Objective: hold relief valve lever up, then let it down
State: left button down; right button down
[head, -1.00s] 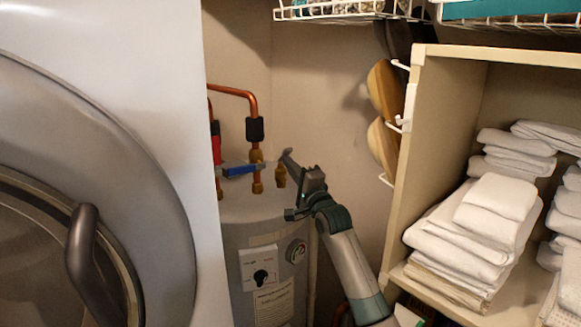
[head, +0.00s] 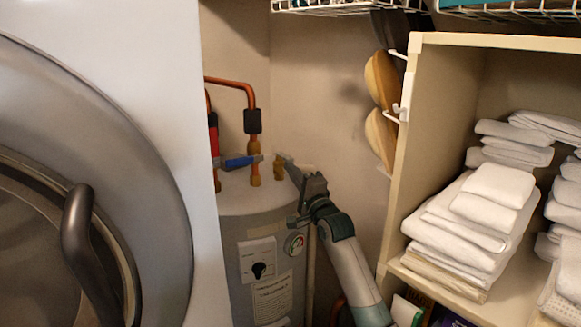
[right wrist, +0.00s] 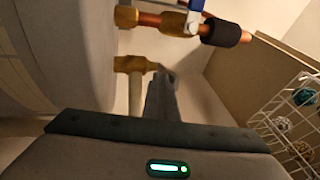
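The brass relief valve (head: 279,169) stands on top of the grey water heater (head: 232,205) in the head view. In the right wrist view its brass body (right wrist: 128,64) has a pale pipe (right wrist: 135,95) running from it. I cannot make out the lever apart from the valve. My right gripper (head: 291,168) is just to the right of the valve, its fingertips close to the brass. In the right wrist view the fingers (right wrist: 162,85) look together, with no gap and no held thing visible. Whether they touch the lever is hidden. My left gripper is not in view.
Copper pipes with a blue-handled valve (head: 241,162) stand left of the relief valve. A white front-loading machine (head: 205,230) blocks the left. A shelf unit (head: 415,150) with folded white towels (head: 465,220) stands at right. A wire rack (head: 345,6) hangs above.

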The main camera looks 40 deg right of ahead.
jog(key=shift+s+f, duration=0.1)
jog(key=shift+f, duration=0.4)
jog(key=shift+s, duration=0.1)
jog(key=shift+s+a+r+p, duration=0.1)
jog(key=shift+s+a+p, duration=0.15)
jog(key=shift+s+p, duration=0.6)
jog(key=s+a+p, duration=0.1)
jog(key=s+p, duration=0.1)
jog(key=s, duration=0.6)
jog(key=shift+a, duration=0.2)
